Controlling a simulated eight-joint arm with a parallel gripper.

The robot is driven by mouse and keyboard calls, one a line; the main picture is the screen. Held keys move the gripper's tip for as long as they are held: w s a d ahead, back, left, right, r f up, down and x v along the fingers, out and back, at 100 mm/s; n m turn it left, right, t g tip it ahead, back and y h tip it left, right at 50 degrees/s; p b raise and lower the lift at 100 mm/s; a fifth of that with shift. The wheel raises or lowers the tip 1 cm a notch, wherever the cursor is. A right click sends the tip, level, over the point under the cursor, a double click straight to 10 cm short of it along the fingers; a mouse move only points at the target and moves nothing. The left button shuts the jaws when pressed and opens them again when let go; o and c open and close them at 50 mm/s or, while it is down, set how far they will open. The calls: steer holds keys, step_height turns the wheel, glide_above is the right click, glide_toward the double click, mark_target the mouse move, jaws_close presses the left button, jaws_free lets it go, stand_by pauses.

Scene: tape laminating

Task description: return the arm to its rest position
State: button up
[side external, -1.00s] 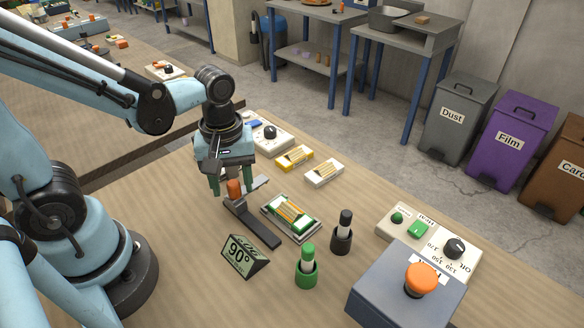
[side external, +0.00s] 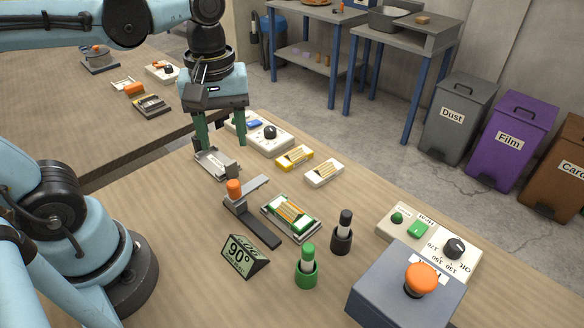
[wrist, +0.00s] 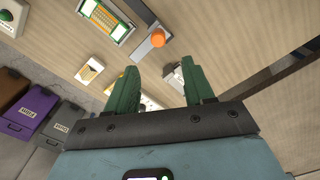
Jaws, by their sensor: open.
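My gripper (side external: 221,140) is open and empty, held above the wooden table. Its two green fingers point down and stand apart, and they also show in the wrist view (wrist: 163,95). Below and to the right is a dark metal fixture (side external: 258,228) with an orange knob (side external: 234,188), clear of my gripper. The orange knob also shows in the wrist view (wrist: 158,39).
A green-edged tray with strips (side external: 290,216), a yellow box (side external: 294,158), a white box (side external: 323,173) and a white control box (side external: 270,139) lie nearby. Two marker holders, a 90° sign (side external: 243,255) and a grey box with an orange button (side external: 421,280) stand in front.

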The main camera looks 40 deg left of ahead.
steer(key=shift+r, duration=0.3)
